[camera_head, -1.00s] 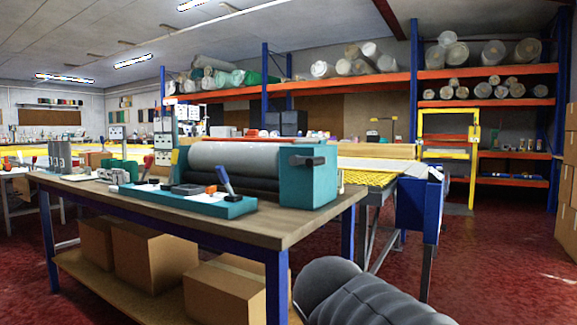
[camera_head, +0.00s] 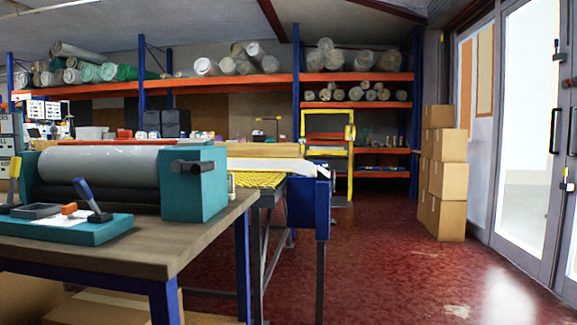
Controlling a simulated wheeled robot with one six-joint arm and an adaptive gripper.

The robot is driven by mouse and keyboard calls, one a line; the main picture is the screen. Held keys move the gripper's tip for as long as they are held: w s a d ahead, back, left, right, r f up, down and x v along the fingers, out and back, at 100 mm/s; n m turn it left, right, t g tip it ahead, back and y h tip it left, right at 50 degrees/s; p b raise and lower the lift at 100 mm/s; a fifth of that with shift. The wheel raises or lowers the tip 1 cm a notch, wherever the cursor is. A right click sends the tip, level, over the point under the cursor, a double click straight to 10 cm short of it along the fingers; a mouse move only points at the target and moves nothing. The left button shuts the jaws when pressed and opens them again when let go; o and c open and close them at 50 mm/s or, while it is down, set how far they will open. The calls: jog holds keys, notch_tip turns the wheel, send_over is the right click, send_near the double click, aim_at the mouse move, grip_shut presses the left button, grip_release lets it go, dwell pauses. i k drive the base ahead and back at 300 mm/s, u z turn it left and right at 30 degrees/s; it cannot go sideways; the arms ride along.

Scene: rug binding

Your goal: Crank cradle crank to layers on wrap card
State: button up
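The teal roller cradle (camera_head: 195,190) stands on the workbench at the left, with a pale grey roll (camera_head: 98,165) across it and a dark roller below. Its crank (camera_head: 192,167), a dark handle, sticks out from the upper part of the teal end housing. I cannot make out a wrap card with layers; a small card with lettering (camera_head: 6,145) is cut off at the left edge. My gripper is not in view.
The wooden workbench top (camera_head: 150,245) has blue legs. A teal tray (camera_head: 75,232) holds a blue-handled tool (camera_head: 92,200). Behind stands a table with a yellow mesh top (camera_head: 258,181). Stacked cartons (camera_head: 447,180) and glass doors (camera_head: 530,130) are at right. The red floor (camera_head: 390,270) between is open.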

aim_at(197, 168)
jog(key=z, duration=1.5)
jog(key=i, duration=0.75)
jog(key=u, duration=2.4)
